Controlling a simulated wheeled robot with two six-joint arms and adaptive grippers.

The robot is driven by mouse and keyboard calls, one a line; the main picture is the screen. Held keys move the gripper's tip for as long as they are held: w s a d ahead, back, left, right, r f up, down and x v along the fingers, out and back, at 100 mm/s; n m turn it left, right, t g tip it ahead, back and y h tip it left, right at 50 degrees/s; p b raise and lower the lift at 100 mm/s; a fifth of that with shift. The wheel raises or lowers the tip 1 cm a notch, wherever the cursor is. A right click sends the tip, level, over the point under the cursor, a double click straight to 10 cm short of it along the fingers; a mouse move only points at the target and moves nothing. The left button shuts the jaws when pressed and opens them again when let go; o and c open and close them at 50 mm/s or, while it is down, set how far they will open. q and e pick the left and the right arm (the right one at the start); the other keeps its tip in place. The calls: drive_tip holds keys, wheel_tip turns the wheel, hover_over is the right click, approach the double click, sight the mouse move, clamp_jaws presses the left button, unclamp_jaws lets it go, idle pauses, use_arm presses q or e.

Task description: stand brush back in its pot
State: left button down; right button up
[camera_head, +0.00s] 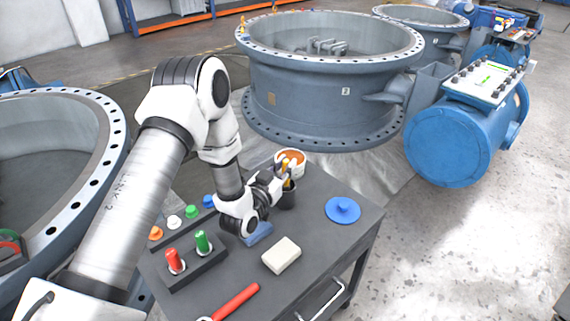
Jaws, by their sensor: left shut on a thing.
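The brush (287,170) shows as a small yellow-orange upright piece at the far side of the dark cart top. My left gripper (283,180) is shut on it. The dark pot (287,198) stands on the cart directly below the gripper. The brush's lower end is hidden by the gripper and the pot rim, so I cannot tell how far inside the pot it is. My right gripper is not in view.
A white bowl with orange contents (291,158) is close behind the gripper. On the cart (325,245) are a blue knobbed disc (342,210), a white block (281,255), a red-handled tool (235,302) and a rack with red and green pieces (195,268). Large grey valve rings (325,95) stand beyond.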

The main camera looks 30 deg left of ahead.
use_arm(q)
drive_tip(key=c, duration=1)
unclamp_jaws()
drive_tip(key=shift+o, duration=0.2)
drive_tip(key=shift+s, duration=0.1)
drive_tip(key=s, duration=1.1)
drive_tip(key=shift+s+a, duration=0.15)
drive_tip(key=shift+s, duration=0.25)
